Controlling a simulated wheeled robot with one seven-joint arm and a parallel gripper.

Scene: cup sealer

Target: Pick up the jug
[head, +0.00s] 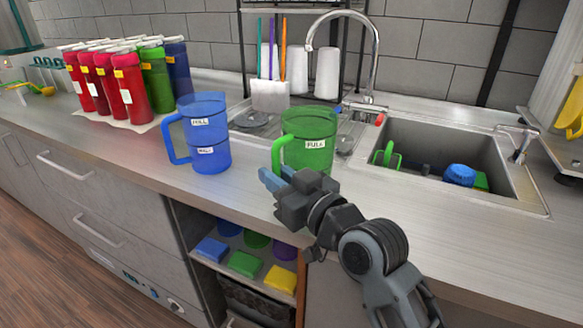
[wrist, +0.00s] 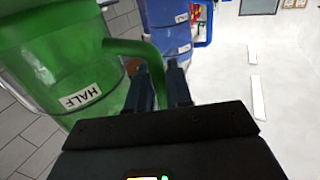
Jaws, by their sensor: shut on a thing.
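The green jug (head: 310,128), see-through with a white FULL label, is upright over the counter beside the sink. I cannot tell whether its base touches the counter. My gripper (head: 274,177) is at the jug's near left side, at its handle. In the wrist view the green jug (wrist: 48,65) fills the left, with a HALF label, and its handle runs down between the fingers of my gripper (wrist: 162,88), which is shut on it. A blue jug (head: 205,140) with white labels stands to the left on the counter, its handle facing left.
A sink (head: 440,165) with several items inside lies to the right, with a curved tap (head: 372,50) behind. Several red, green and blue bottles (head: 120,85) stand at the back left. An open shelf (head: 235,265) below the counter holds coloured things.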

